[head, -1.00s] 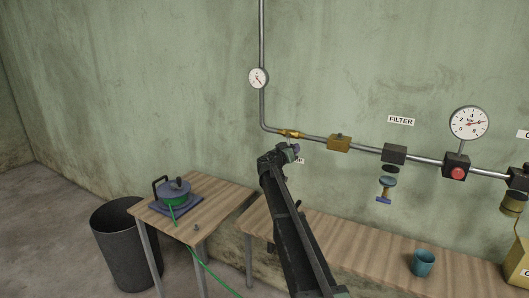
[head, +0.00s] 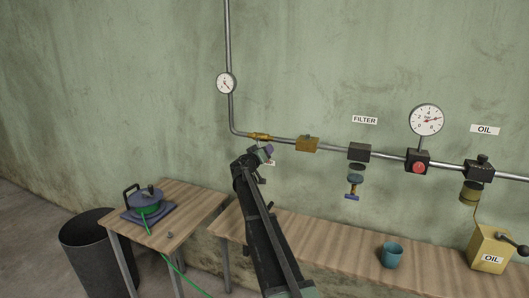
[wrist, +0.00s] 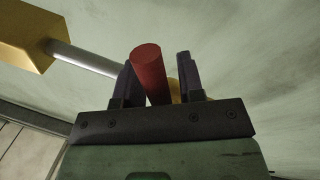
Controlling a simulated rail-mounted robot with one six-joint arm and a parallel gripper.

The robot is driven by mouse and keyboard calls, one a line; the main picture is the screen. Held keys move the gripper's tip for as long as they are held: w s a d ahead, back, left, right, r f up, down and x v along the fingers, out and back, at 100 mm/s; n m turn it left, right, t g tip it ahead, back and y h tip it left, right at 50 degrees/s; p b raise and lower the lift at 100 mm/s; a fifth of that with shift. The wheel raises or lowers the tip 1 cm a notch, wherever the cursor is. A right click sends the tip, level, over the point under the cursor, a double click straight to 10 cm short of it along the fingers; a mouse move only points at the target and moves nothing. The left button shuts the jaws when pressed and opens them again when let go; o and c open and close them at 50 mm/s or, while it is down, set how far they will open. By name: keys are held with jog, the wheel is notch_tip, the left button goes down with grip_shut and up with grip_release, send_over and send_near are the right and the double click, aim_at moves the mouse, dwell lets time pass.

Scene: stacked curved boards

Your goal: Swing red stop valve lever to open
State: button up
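The red lever (wrist: 149,70) shows in the wrist view as a red rod between the two dark fingers of my gripper (wrist: 156,60). It lies close to the left finger, with a gap to the right finger, so the gripper is open around it. In the head view my gripper (head: 266,152) is just below the brass stop valve (head: 259,137) on the wall pipe. The lever is hidden there behind the gripper. A bit of the brass body (wrist: 176,90) shows behind the lever in the wrist view.
The pipe (head: 330,147) runs right past a brass block (head: 306,144), a filter (head: 359,152) and a red-knobbed regulator (head: 418,162).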

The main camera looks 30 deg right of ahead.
jog(key=shift+o, duration=0.4)
jog(key=shift+a, duration=0.1)
jog(key=b+v, duration=0.1)
jog(key=v, duration=0.9)
jog(key=shift+s+a, duration=0.15)
jog(key=shift+a, duration=0.1)
jog(key=shift+c, duration=0.2)
